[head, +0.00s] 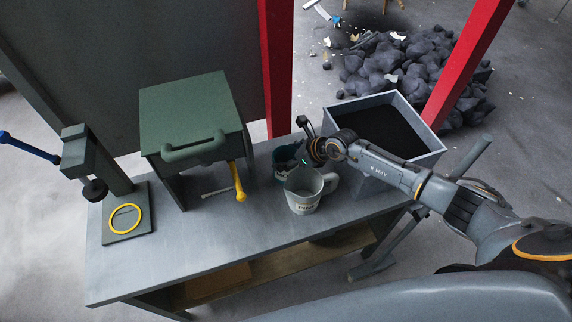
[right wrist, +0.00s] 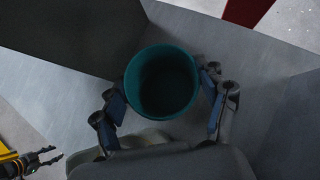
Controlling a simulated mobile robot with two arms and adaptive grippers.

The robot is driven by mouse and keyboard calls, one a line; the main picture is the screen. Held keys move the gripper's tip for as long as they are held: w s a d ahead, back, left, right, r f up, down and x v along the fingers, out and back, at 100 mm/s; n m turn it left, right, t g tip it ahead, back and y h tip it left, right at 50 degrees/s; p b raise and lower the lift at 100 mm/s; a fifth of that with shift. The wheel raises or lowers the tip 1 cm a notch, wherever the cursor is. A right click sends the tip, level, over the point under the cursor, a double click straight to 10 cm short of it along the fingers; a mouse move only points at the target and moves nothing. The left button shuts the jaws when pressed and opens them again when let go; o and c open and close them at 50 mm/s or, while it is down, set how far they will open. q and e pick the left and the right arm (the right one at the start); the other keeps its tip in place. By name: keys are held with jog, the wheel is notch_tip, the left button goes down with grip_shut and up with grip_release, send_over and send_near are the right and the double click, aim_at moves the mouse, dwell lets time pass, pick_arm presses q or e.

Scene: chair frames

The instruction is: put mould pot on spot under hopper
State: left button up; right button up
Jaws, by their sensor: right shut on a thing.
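The mould pot, a dark teal round pot (right wrist: 163,82), is between the fingers of my right gripper (right wrist: 168,100) in the right wrist view. The gripper is shut on it, and I look down into its dark open mouth. In the head view the pot (head: 283,158) is partly hidden by my right gripper (head: 303,158) and a pale mug. I cannot tell if its base touches the bench. A yellow ring (head: 125,218) marks a pad at the bench's left end. The green hopper-like box (head: 187,108) stands right of it.
The pale mug (head: 304,200) stands in front of the pot. A yellow lever (head: 238,183) sticks out from the green box. A grey bin (head: 368,185) of dark material stands at right. A black-headed press (head: 94,190) overhangs near the ring. The front bench (head: 190,245) is clear.

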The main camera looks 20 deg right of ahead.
notch_tip(320, 180, up, 9)
jog(key=shift+f+b, duration=0.15)
jog(key=shift+b, duration=0.9)
notch_tip(320, 180, up, 9)
jog(key=p, duration=0.2)
jog(key=s+n+b, duration=0.1)
jog(key=s+b, duration=0.1)
jog(key=s, duration=0.4)
jog(key=s+d+n+g+b, duration=0.1)
jog(key=s+b, duration=0.1)
jog(key=s, duration=0.3)
jog(key=s+y+b, duration=0.1)
jog(key=s+b, duration=0.1)
jog(key=s, duration=0.4)
jog(key=shift+s+d+r+n+g+b, duration=0.25)
jog(key=shift+s+d+n+g+b, duration=0.05)
jog(key=shift+s+d+n+b, duration=0.1)
jog(key=shift+w+a, duration=0.1)
